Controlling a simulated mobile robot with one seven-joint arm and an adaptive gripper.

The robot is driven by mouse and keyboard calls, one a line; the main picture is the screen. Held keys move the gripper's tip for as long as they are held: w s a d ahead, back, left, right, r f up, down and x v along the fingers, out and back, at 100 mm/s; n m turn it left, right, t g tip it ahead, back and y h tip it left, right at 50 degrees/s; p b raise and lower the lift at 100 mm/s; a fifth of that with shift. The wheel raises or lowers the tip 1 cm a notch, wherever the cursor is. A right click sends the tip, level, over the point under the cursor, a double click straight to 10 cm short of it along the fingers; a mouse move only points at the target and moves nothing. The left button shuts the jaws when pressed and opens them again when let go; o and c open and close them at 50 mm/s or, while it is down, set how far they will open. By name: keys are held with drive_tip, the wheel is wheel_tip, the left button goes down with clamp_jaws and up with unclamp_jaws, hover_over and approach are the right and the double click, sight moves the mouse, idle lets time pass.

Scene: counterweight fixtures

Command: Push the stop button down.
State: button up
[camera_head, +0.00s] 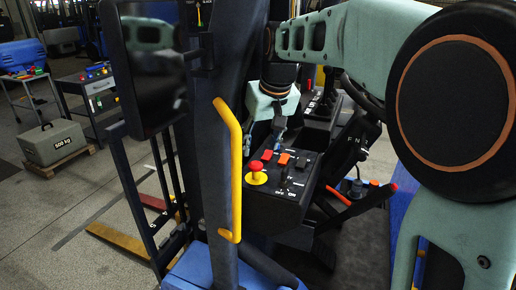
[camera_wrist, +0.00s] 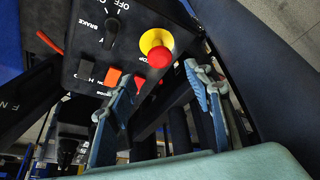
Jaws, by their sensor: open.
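The stop button (camera_head: 257,166) is a red mushroom head on a round yellow base, at the near left corner of a black control panel (camera_head: 270,199). In the wrist view the stop button (camera_wrist: 159,57) shows at the upper middle, ahead of the space between my fingers. My gripper (camera_head: 263,138) is above the panel, behind the button in the head view, apart from it. Its two fingers are spread and empty in the wrist view (camera_wrist: 160,85). The button looks raised, but its exact travel cannot be told.
Orange rocker (camera_head: 284,159), a smaller red control (camera_head: 267,155) and a brake switch (camera_wrist: 110,33) share the panel. A yellow grab handle (camera_head: 236,170) on a dark post and a black screen (camera_head: 150,75) stand left.

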sight(256, 164)
drive_tip(key=x, duration=0.7)
drive_tip(key=shift+f+p, duration=0.25)
drive_tip(key=shift+p, duration=0.15)
drive_tip(key=shift+c, duration=0.2)
clamp_jaws()
